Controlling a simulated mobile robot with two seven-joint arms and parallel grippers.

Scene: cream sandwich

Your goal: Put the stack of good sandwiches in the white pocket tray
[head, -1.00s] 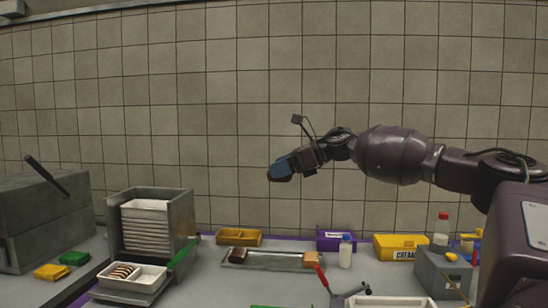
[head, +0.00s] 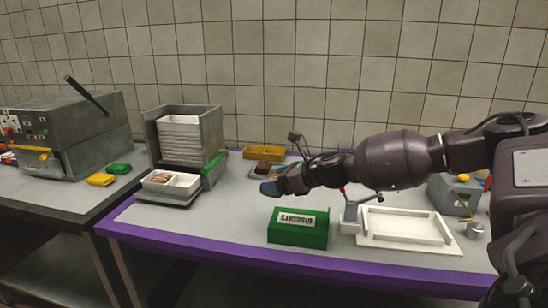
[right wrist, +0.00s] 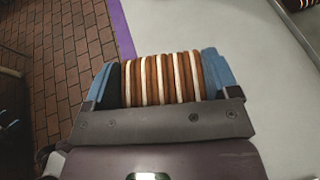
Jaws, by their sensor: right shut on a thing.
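My right gripper (head: 269,188) is shut on a stack of brown and cream sandwiches (right wrist: 160,79), held on edge between its blue fingers in the right wrist view. In the head view the gripper hangs above the table, behind the green box, and the stack cannot be made out there. The white pocket tray (head: 185,181) sits left of the gripper, in front of the tray dispenser. Its left pocket holds brown striped sandwiches (head: 160,178); its right pocket looks empty. A striped stack also shows at the top right edge of the right wrist view. My left gripper is not in view.
The grey dispenser (head: 209,152) holds stacked white trays. A green box (head: 290,235) stands near the purple table edge, with a shallow white tray (head: 412,240) to its right. A yellow bin (head: 262,152) is at the back. Bare tabletop lies between pocket tray and green box.

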